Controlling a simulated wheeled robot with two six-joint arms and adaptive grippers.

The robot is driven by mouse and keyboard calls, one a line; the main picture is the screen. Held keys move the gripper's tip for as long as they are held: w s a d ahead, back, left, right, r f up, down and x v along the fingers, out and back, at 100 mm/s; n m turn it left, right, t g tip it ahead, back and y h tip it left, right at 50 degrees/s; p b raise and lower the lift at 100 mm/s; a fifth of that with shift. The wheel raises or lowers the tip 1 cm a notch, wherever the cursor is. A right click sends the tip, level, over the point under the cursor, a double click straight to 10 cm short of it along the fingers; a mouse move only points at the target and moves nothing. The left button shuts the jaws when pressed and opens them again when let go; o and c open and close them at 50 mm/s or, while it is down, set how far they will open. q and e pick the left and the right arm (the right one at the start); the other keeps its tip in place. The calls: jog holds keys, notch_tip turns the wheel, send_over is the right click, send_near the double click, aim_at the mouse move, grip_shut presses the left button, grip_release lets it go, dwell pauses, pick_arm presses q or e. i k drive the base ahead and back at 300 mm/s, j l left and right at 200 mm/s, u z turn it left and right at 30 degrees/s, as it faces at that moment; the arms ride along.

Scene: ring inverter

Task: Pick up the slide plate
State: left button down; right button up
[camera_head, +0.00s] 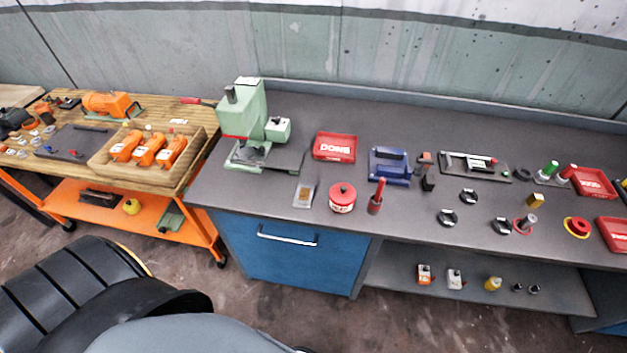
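No part is marked as the slide plate, and I cannot tell for sure which one it is. A long dark plate (475,166) with a pale slotted part and a red-tipped piece on it lies toward the back right of the grey bench. A small pale plate (303,194) with a brown patch lies near the front edge, left of a round red tin (342,197). Both lie flat with nothing holding them. Neither of my grippers is in view.
A green press (248,125) stands at the grey bench's left end. Red trays (335,147), a blue fixture (389,166) and several small parts spread rightward. A wooden table (190,97) with an orange-part tray (105,164) stands left. The bench's back strip is mostly clear.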

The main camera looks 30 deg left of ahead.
aim_at(303, 199)
jog(key=j, duration=0.8)
jog(key=k+j+z, duration=0.1)
jog(key=j, duration=0.75)
jog(key=k+j, duration=0.1)
jog(key=j, duration=0.7)
